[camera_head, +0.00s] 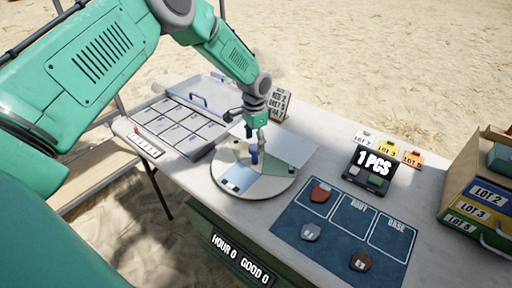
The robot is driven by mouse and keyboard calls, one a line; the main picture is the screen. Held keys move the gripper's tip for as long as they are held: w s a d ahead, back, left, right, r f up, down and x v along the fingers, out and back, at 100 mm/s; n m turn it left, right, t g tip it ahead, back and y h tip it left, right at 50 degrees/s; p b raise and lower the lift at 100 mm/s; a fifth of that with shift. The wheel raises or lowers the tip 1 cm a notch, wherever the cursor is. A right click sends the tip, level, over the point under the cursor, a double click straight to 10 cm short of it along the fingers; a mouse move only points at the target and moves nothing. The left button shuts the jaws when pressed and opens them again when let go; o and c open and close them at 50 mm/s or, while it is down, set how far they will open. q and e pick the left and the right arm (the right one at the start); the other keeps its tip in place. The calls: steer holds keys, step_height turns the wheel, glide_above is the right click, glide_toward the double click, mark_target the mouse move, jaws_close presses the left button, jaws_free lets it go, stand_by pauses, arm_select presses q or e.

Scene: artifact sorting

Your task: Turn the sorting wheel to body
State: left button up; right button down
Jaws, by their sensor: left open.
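My left arm comes in from the upper left. My left gripper (254,152) points down over the middle of the wheel, beside the panels, with its jaws open. Whether it touches the wheel or a panel I cannot tell. A blue mat (343,246) with outlined fields, two readable as BODY and BASE, lies right of the wheel. A red, a grey and a brown piece lie on it. My right gripper is not in view.
A gridded tray (180,124) with a blue handle stands left of the wheel. A small sign (279,103) stands behind it.

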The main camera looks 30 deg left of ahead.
mark_target(255, 147)
arm_select(q)
steer(key=shift+a+f, duration=0.25)
steer(key=shift+f, duration=1)
steer(key=shift+d+f, duration=0.15)
steer(key=shift+f, duration=0.2)
steer(key=shift+d+r, duration=0.1)
steer(key=shift+d, duration=0.2)
jaws_close()
steer(key=shift+s+a, duration=0.1)
steer(key=shift+a, duration=0.05)
